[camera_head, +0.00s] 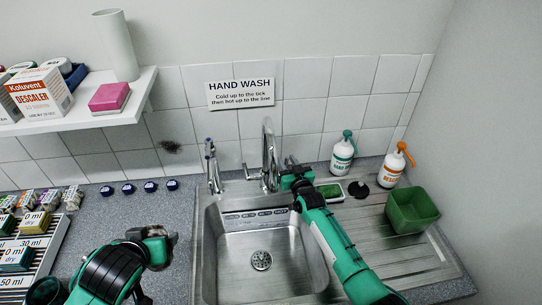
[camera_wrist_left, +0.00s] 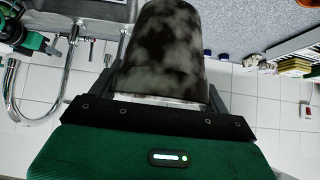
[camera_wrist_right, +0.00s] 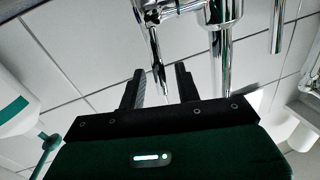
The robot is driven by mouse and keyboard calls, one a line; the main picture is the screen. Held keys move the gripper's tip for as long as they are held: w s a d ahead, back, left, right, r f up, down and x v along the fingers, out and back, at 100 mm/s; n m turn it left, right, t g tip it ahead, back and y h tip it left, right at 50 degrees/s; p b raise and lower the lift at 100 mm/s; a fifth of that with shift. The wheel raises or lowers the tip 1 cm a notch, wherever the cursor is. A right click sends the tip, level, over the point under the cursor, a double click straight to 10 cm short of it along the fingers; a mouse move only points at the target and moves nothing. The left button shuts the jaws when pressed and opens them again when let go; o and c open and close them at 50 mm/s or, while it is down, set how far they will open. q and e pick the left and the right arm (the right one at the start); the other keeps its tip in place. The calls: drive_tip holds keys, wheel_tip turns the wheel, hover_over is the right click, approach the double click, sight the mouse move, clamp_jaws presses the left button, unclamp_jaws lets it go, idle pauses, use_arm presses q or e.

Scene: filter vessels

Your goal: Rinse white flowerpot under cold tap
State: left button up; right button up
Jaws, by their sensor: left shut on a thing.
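A flowerpot mottled dark grey over paler patches fills the upper middle of the left wrist view (camera_wrist_left: 165,50). My left gripper (camera_head: 158,238) is shut on it, left of the sink; the pot is hard to make out in the head view. The chrome tap (camera_head: 268,150) rises behind the sink basin (camera_head: 262,275). My right gripper (camera_head: 292,168) is beside the tap on its right. Its fingers are apart in the right wrist view (camera_wrist_right: 158,85), with a thin chrome lever (camera_wrist_right: 153,50) showing between or just beyond them. Contact cannot be told. No water shows.
A second slim chrome fitting (camera_head: 212,165) stands left of the tap. Two pump bottles, teal-topped (camera_head: 343,152) and orange-topped (camera_head: 392,167), and a green tub (camera_head: 412,210) stand right of the sink. A shelf (camera_head: 125,90) juts out upper left. The basin is empty.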

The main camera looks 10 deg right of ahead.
drive_tip(key=shift+w+a, duration=0.25)
drive_tip(key=shift+w, duration=1.05)
clamp_jaws()
